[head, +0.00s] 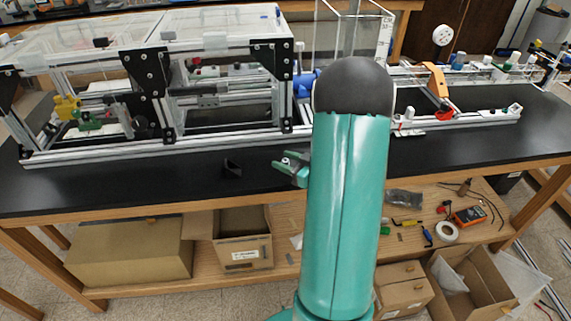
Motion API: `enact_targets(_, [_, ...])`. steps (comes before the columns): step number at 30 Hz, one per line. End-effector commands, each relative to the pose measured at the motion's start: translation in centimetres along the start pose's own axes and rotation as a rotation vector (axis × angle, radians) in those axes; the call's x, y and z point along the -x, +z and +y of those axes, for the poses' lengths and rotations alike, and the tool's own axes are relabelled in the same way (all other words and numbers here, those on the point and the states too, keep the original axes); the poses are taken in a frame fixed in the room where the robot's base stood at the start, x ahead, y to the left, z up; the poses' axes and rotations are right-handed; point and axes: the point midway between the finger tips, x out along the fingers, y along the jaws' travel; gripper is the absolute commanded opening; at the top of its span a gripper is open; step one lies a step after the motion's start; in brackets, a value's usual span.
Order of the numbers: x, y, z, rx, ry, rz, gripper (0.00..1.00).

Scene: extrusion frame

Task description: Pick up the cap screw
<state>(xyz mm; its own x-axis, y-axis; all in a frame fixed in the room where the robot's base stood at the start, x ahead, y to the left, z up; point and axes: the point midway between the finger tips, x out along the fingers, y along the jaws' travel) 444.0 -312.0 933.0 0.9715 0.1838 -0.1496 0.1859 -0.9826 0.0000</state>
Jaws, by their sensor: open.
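I cannot make out the cap screw for certain in the head view. A tiny pale grey spot shows at my gripper (284,161), and I cannot tell whether it is the screw or part of the gripper. My gripper is open, its teal fingers pointing left over the black tabletop (120,186) near its front edge. My teal arm rises in front of the bench and hides part of the gripper and the bench behind it. I cannot tell the gripper's height above the top.
A small black angled piece (232,167) stands left of my gripper. The aluminium extrusion frame (95,150) with clear panels runs along the bench behind. A white-based rig with an orange bracket (436,80) is at right. Boxes (130,250) and tools fill the shelf below.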

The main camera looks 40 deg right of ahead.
Motion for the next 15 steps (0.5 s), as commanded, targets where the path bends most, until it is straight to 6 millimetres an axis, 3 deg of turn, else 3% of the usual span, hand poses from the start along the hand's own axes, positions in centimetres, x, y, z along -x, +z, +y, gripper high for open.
enact_targets(8, [-0.49, 0.01, 0.06, 0.000, 0.002, 0.000, 0.42])
enact_targets(15, [-0.46, 0.01, 0.06, 0.000, 0.002, 0.000, 0.00])
